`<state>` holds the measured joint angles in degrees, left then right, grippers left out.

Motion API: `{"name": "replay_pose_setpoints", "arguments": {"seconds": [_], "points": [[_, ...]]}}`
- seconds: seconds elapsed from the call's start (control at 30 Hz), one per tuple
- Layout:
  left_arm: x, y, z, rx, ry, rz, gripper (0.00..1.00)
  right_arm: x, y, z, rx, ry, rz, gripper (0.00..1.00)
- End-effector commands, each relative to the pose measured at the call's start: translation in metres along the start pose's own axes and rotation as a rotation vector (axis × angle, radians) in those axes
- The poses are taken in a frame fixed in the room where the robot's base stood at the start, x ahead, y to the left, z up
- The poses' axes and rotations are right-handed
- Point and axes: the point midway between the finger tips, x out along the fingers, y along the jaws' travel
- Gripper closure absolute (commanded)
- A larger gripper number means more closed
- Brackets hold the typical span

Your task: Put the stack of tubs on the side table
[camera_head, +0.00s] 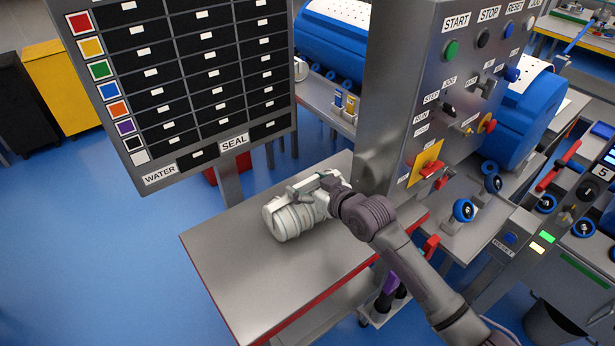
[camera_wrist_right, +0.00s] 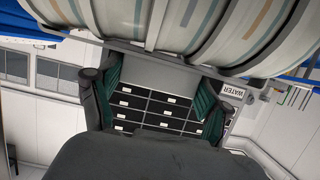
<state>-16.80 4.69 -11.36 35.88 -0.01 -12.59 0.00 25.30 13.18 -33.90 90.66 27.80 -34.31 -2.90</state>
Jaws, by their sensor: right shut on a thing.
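The stack of tubs (camera_head: 288,219) is white with pale bands and sits in a carrier. In the head view it is over the metal top of the side table (camera_head: 233,246), near its middle. I cannot tell whether it touches the top; it looks tilted. My right gripper (camera_head: 328,189) is shut on the carrier at the stack's right side. In the right wrist view the tubs (camera_wrist_right: 215,22) fill the top, with the carrier's grey frame below them, by the dark fingers of the gripper (camera_wrist_right: 157,82). My left gripper is not in view.
A large rack of black drawers (camera_head: 190,75) stands behind the side table at left. A grey control cabinet (camera_head: 400,110) with buttons and a yellow-plated red switch rises close to the right of the stack. The table's left and front parts are bare.

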Motion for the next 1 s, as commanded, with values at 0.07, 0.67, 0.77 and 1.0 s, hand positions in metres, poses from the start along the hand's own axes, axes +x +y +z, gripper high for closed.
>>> {"name": "replay_pose_setpoints", "arguments": {"seconds": [0.07,0.67,0.77,1.0], "points": [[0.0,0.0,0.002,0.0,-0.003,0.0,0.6,-0.001,0.0,-0.008,-0.001,0.017,0.0,0.92],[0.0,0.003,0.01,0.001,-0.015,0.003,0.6,0.0,0.0,0.0,0.001,0.0,0.0,0.0],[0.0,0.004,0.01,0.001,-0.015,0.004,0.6,-0.002,0.0,0.0,0.0,0.0,0.0,0.0],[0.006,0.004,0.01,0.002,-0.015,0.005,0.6,-0.035,0.0,0.002,-0.002,0.001,0.001,0.0]]}}
